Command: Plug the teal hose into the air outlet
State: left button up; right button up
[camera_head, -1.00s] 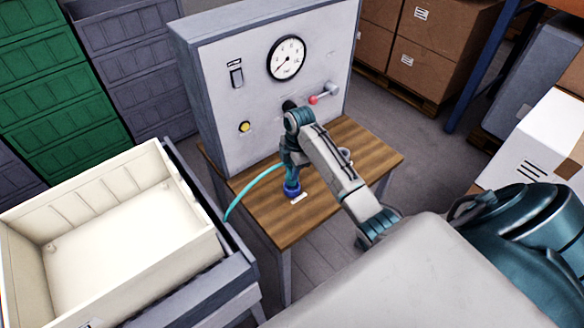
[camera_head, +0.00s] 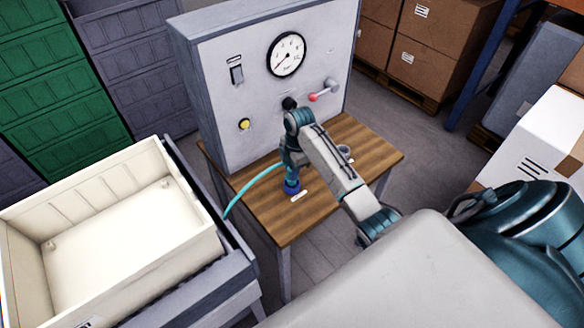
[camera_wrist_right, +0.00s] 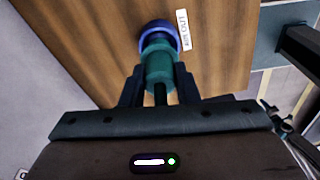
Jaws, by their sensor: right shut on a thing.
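The teal hose (camera_head: 250,183) arcs from the left side of the small wooden table up to my right gripper. My right gripper (camera_wrist_right: 160,92) points down over the table, shut on the hose's teal end (camera_wrist_right: 159,66). That end meets a blue ring-shaped piece (camera_wrist_right: 158,30) at the tabletop, which also shows below the gripper in the head view (camera_head: 292,188). I cannot tell whether the end sits inside it. The black round port on the grey panel (camera_head: 289,103), apparently the air outlet, is just above my right wrist. My left gripper is out of view.
The panel (camera_head: 215,100) carries a gauge (camera_head: 286,54), a switch (camera_head: 236,70), a yellow button (camera_head: 244,124) and a red-tipped lever (camera_head: 322,92). A small white label (camera_wrist_right: 184,30) lies beside the blue piece on the table (camera_head: 375,158). A cream crate (camera_head: 190,245) stands at left.

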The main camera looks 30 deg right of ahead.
jog(key=shift+f+b, duration=0.5)
jog(key=shift+f, duration=0.9)
jog(key=o, duration=1.1)
jog(key=r+b, duration=0.1)
jog(key=r, duration=0.2)
jog(key=d+r+b, duration=0.1)
jog(key=r, duration=0.2)
jog(key=r+b, duration=0.1)
jog(key=r, duration=0.3)
jog(key=shift+d, duration=0.15)
jog(key=shift+s+r, duration=0.1)
jog(key=shift+r, duration=0.3)
